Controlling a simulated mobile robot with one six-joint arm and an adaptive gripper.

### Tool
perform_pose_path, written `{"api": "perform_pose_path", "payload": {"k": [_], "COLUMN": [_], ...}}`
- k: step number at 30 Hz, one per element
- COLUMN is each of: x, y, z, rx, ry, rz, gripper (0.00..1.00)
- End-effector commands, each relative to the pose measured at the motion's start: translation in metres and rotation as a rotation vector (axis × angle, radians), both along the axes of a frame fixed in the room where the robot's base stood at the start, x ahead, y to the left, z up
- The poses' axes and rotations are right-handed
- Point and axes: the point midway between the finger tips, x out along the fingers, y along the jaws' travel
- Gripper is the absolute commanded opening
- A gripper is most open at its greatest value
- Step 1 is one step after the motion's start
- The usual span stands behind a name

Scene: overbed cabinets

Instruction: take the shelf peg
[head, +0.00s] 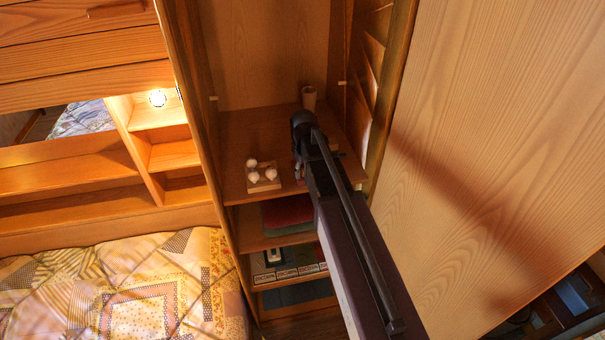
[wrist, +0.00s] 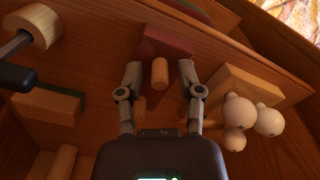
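The shelf peg appears to be the short, light wooden cylinder (wrist: 159,72) in the wrist view. It lies between the fingertips of my gripper (wrist: 160,78), with a visible gap on each side. The fingers are open and touch nothing that I can see. In the head view my gripper (head: 298,172) is low over the cabinet shelf, mostly covered by my arm. The peg is hidden there.
A dark red block (wrist: 165,42) lies just beyond the peg. White balls on a wooden board (wrist: 238,80) are close to the right finger. A wooden mallet-like piece (wrist: 34,26) and a block (wrist: 48,106) are at left.

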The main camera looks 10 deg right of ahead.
Motion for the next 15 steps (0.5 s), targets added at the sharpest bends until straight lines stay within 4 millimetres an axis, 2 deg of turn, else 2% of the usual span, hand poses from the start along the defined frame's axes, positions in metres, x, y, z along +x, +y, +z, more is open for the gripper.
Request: {"api": "perform_pose_path", "payload": {"k": [1, 4, 5, 15], "x": [0.0000, 0.0000, 0.0000, 0.0000], "y": [0.0001, 0.0001, 0.0001, 0.0002], "z": [0.0000, 0.0000, 0.0000, 0.0000], "rx": [0.000, 0.000, 0.000, 0.000], "ry": [0.000, 0.000, 0.000, 0.000], "rz": [0.000, 0.000, 0.000, 0.000], "gripper": [0.28, 0.09, 0.07, 0.06]}}
